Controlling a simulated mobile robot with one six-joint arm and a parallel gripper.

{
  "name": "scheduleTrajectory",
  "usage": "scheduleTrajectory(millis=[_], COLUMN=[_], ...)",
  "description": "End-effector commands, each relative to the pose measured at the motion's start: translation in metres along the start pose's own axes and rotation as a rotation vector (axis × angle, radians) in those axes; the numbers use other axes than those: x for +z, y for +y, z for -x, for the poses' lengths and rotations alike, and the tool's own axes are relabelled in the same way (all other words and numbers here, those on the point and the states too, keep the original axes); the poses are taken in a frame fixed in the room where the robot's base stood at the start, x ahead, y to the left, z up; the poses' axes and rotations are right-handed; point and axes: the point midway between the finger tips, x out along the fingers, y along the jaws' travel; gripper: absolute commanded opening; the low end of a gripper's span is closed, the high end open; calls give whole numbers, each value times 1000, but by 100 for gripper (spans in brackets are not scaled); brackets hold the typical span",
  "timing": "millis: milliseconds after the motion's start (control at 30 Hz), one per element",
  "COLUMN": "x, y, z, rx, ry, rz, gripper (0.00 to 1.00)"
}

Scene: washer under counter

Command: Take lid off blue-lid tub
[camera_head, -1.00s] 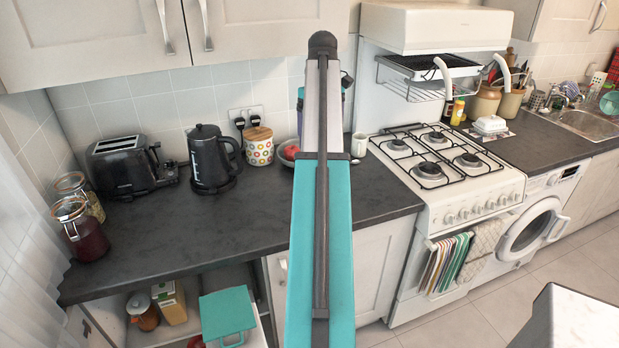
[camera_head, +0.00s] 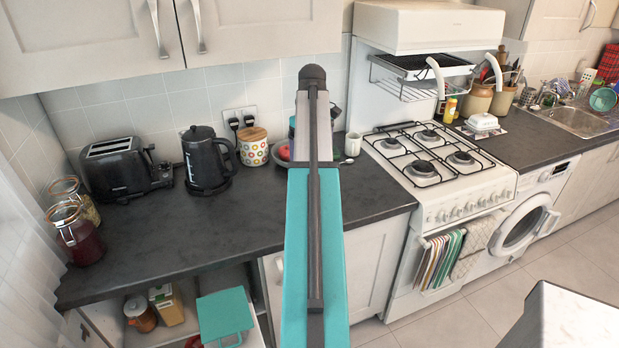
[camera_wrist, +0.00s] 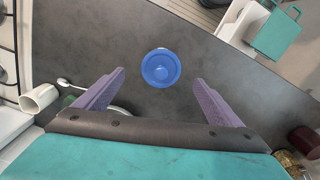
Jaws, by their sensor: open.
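The blue-lid tub (camera_wrist: 161,68) shows in the wrist view from above, its round blue lid facing up on the dark worktop. In the head view the tub is not seen; my own arm covers that part of the counter. My gripper (camera_wrist: 158,77) is open, with its two purple fingers on either side of the tub in the wrist view. There are visible gaps between the lid and both fingers. Nothing is held. The height of the fingertips above the lid is hard to tell.
A white mug (camera_wrist: 40,98) and a spoon (camera_wrist: 72,84) lie left in the wrist view. A bowl (camera_head: 282,154), patterned canister (camera_head: 253,147), kettle (camera_head: 206,160) and toaster (camera_head: 118,168) stand along the wall. The gas hob (camera_head: 430,155) is right.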

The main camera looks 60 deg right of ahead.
Motion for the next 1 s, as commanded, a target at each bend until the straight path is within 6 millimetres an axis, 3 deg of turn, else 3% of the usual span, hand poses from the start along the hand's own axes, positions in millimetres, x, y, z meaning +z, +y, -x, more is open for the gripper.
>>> scheduleTrajectory(millis=[200,667,1000], x=[0,0,1], y=[-1,-2,-4], z=[-11,-14,-38], rx=[0,0,-1], ry=[-1,-1,-2], rz=[1,1,2], gripper=[89,89,89])
